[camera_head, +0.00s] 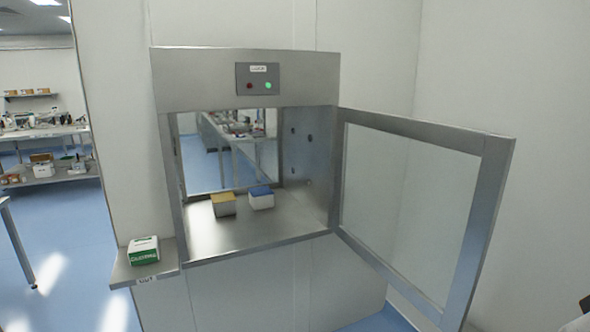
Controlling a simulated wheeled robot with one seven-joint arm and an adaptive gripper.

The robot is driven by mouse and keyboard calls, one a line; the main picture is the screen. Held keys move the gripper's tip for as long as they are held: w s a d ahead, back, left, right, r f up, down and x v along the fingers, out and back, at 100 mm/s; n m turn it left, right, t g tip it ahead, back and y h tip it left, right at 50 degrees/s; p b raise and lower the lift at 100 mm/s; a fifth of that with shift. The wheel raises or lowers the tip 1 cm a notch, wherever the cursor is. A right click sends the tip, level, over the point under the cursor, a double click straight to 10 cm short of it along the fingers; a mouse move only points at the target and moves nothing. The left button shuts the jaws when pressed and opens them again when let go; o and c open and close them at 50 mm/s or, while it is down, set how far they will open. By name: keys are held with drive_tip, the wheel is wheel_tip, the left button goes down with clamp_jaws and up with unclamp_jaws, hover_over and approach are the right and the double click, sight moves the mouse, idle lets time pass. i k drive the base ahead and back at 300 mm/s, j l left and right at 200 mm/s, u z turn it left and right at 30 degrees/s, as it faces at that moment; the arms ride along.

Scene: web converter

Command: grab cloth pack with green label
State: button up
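A small white pack with a green label (144,251) lies on a narrow metal side shelf (127,271) left of the hatch. Its top is partly green, and its front face carries green with white lettering too small to read surely. It stands apart from the other packs, with nothing on top of it. My gripper is not clearly visible. Only a small dark and white piece shows at the lower right corner, and I cannot tell what it is.
A steel pass-through hatch (245,64) has its glazed door (410,205) swung open to the right. Inside stand a yellow-topped box (223,205) and a blue-topped box (261,198). The hatch floor in front of them is bare. Shelving (50,172) stands in the room at left.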

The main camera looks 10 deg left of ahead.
sight(145, 250)
drive_tip(key=j, duration=0.5)
drive_tip(key=i+j, duration=0.15)
drive_tip(key=j, duration=0.9)
drive_tip(key=i+j, duration=0.15)
drive_tip(key=j, duration=0.2)
drive_tip(key=i+j, duration=0.15)
drive_tip(key=j, duration=0.25)
drive_tip(key=i+j, duration=0.2)
drive_tip(key=j, duration=0.15)
drive_tip(key=i+j, duration=0.15)
drive_tip(key=j, duration=0.25)
drive_tip(key=i+j, duration=0.15)
drive_tip(key=j, duration=0.2)
drive_tip(key=u, duration=0.05)
